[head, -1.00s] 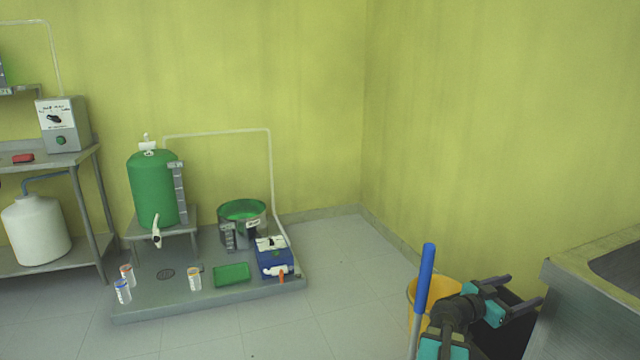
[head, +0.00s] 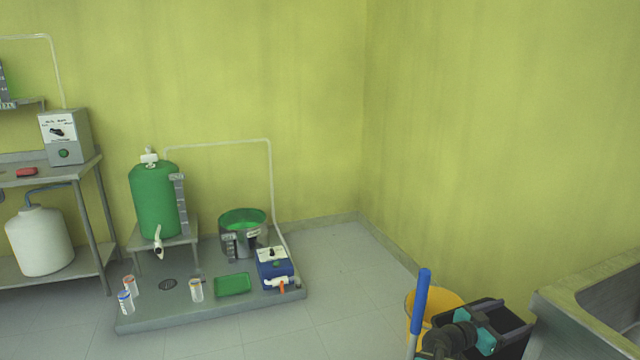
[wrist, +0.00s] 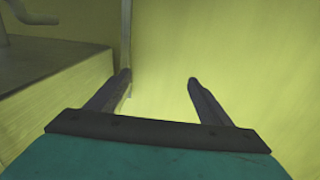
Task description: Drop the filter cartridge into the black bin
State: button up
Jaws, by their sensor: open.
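The black bin (head: 515,330) stands on the floor at lower right in the head view, between a yellow bucket and a steel sink. My gripper's teal body shows in front of the bin there, and its fingers cannot be made out. In the wrist view my gripper (wrist: 158,79) is open, with nothing between its fingers and a yellow-green wall beyond. I cannot make out a filter cartridge for certain in either view. The bin's inside is mostly hidden. A small white part with an orange piece (head: 282,285) sits at the front of a blue box.
The yellow bucket (head: 436,301) with a blue-handled mop (head: 421,302) stands left of the bin. The steel sink (head: 575,310) is close on the right. A low grey platform (head: 205,318) holds a green tank (head: 154,200) and several jars. Floor between platform and bucket is clear.

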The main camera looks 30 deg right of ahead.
jog(key=shift+s+a+r+p, duration=0.15)
jog(key=shift+a+p, duration=0.25)
jog(key=shift+p, duration=1.25)
jog(key=shift+s+a+r+p, duration=0.15)
jog(key=shift+a+p, duration=0.2)
jog(key=shift+p, duration=1.3)
jog(key=shift+a+f+p, duration=0.15)
jog(key=shift+a+p, duration=0.1)
jog(key=shift+p, duration=0.5)
jog(key=shift+s+f, duration=0.1)
